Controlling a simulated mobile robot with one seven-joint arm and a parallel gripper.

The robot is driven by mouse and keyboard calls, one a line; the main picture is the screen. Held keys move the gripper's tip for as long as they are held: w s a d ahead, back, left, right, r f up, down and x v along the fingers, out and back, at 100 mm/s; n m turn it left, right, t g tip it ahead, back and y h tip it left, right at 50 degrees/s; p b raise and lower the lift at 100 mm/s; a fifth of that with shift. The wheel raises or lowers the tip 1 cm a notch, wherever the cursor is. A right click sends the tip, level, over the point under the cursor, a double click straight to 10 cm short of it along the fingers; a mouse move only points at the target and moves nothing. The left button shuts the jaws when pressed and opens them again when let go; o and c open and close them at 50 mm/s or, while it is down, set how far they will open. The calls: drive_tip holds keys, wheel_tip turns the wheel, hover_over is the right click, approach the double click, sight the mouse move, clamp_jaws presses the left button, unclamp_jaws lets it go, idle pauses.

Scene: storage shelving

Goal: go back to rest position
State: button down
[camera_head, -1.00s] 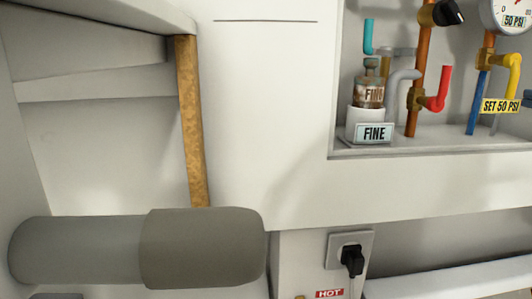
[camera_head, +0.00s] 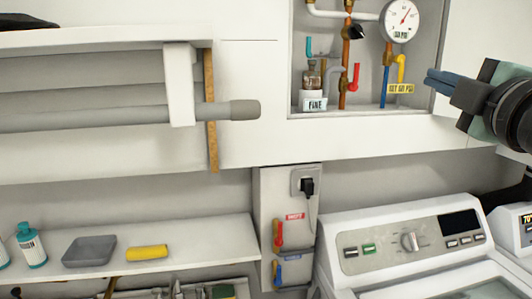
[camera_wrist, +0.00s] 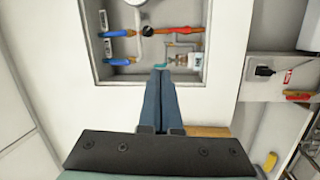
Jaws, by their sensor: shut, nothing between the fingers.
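My gripper (camera_head: 432,79) is at the right edge of the head view, in front of the right side of the wall recess (camera_head: 434,100). Its blue fingers point left and are closed together with nothing between them. In the wrist view my gripper (camera_wrist: 160,72) points at the recess from below, its closed fingertips overlapping the recess's lower edge. I see no object held.
The recess holds pipes, a pressure gauge (camera_head: 401,20) and a bottle on a "FINE" holder (camera_head: 314,104). A grey rod (camera_head: 240,110) sticks out at left. Below are a washer (camera_head: 408,242), a plugged outlet (camera_head: 303,184) and a shelf (camera_head: 200,243) with a yellow roll (camera_head: 147,252).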

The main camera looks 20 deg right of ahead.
drive_tip(key=w+a+r+m+t+y, duration=0.1)
drive_tip(key=w+a+m+t, duration=0.1)
drive_tip(key=a, duration=0.6)
drive_tip(key=w+a+r+m+t+y, duration=0.1)
drive_tip(key=w+a+m+t, duration=0.1)
drive_tip(key=a, duration=0.7)
drive_tip(key=s+a+r+m+t+y, duration=0.1)
drive_tip(key=s+a+m, duration=0.3)
drive_tip(key=a, duration=0.5)
drive_tip(key=s+a+r+m+t+y, duration=0.2)
drive_tip(key=s+a+m+t, duration=0.1)
drive_tip(key=s+a, duration=0.4)
drive_tip(key=a+m, duration=0.1)
drive_tip(key=a, duration=0.2)
drive_tip(key=shift+a+m+t+y, duration=0.3)
drive_tip(key=shift+m+t, duration=0.1)
